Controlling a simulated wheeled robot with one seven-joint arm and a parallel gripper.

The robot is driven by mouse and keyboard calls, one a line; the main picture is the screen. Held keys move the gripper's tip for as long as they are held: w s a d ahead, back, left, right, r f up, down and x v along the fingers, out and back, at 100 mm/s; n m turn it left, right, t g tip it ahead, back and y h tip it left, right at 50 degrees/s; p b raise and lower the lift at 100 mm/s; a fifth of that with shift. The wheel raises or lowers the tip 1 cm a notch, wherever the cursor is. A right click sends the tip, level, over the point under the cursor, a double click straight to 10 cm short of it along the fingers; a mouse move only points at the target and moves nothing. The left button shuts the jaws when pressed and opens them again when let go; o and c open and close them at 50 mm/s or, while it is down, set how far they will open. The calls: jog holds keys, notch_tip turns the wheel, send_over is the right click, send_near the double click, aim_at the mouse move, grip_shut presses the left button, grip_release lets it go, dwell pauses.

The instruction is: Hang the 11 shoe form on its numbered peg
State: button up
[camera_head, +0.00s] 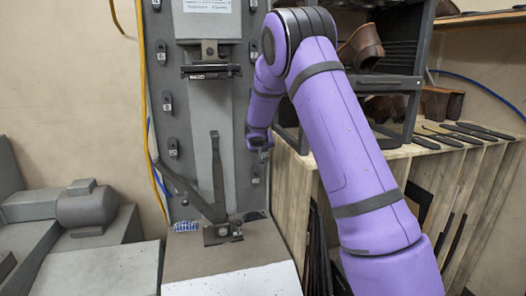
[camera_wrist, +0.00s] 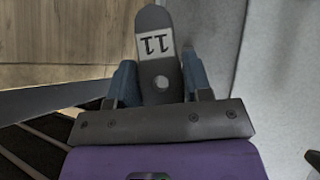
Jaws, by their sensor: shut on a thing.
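The grey, flat 11 shoe form (camera_wrist: 158,65) is in the wrist view. It has a rounded tip, a white label with "11" appearing upside down, and a round hole near my gripper. My gripper (camera_wrist: 161,82) is shut on it, with one blue finger on each side. In the head view my gripper (camera_head: 262,150) is beside the right edge of the grey stitcher column (camera_head: 205,110), and the form cannot be clearly made out there. Small dark pegs with white number tags line both column edges, such as a left peg (camera_head: 167,103) and a right peg (camera_head: 255,178). Their numbers are too small to read surely.
A dark shelf with brown shoes (camera_head: 361,45) stands right of the column. A wooden bench (camera_head: 460,150) with several flat dark forms is at the right. A grey motor (camera_head: 87,205) sits at the left. A yellow cable (camera_head: 143,100) runs down the column's left side.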

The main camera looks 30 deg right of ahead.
jog(key=w+d, duration=0.2)
jog(key=w, duration=0.6)
jog(key=shift+w+d, duration=0.15)
jog(key=shift+d, duration=0.1)
dwell(0.4)
jog(key=shift+w+r, duration=0.1)
jog(key=shift+r, duration=0.05)
dwell(1.1)
jog(key=shift+w+d, duration=0.3)
jog(key=shift+w, duration=0.45)
jog(key=shift+w+d, duration=0.3)
jog(key=shift+w, duration=0.45)
dwell(1.5)
jog(key=o, duration=1.3)
jog(key=shift+o, duration=0.2)
jog(key=shift+a, duration=0.15)
jog(key=v, duration=1.1)
